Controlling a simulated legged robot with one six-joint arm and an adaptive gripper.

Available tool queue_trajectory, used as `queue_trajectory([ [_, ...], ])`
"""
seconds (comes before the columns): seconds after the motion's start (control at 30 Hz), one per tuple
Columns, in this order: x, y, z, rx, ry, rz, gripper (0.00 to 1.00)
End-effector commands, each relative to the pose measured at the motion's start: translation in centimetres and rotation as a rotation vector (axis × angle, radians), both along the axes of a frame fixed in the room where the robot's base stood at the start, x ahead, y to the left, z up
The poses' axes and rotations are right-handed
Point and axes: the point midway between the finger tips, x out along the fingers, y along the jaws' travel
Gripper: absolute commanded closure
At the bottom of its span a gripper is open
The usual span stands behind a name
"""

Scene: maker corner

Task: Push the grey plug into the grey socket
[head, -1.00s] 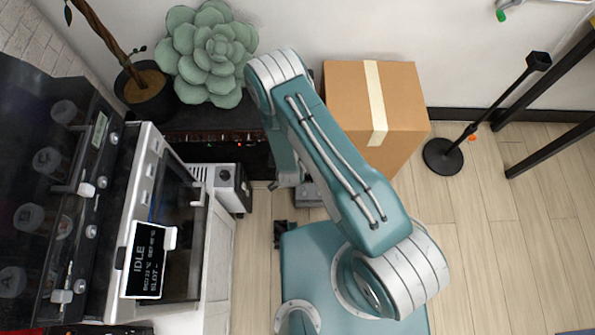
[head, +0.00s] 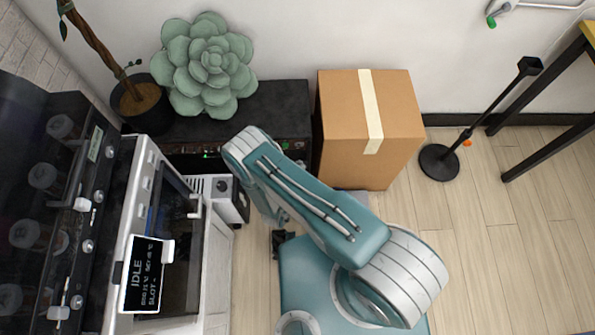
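I cannot make out a grey plug or a grey socket for certain in the head view. A small light grey box (head: 236,208) with vents and a dark round feature on top stands between the printer and the black cabinet. I cannot tell whether that feature is a socket. My teal arm bends at the elbow near this box, and its forearm drops under the upper arm. My gripper is hidden, and so is anything it may hold.
A white printer (head: 150,215) with an IDLE screen (head: 146,275) stands at left. Behind are a black cabinet (head: 275,105), a succulent (head: 208,65) and a cardboard box (head: 345,125). A black stand (head: 440,162) is at right. Wooden floor (head: 480,235) is clear at right.

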Motion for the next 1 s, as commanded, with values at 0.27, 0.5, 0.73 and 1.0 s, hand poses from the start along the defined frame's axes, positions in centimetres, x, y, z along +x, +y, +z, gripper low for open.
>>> queue_trajectory([
  [0.27, -0.1, -0.1, 0.1, -0.001, -0.032, -0.019, 1.0],
  [0.5, 0.3, -0.1, 0.1, -0.001, -0.031, -0.018, 1.0],
  [0.73, 2.1, -0.2, 0.0, 0.0, -0.03, -0.019, 1.0],
  [1.0, 4.3, -0.3, 0.0, -0.001, -0.029, -0.019, 1.0],
])
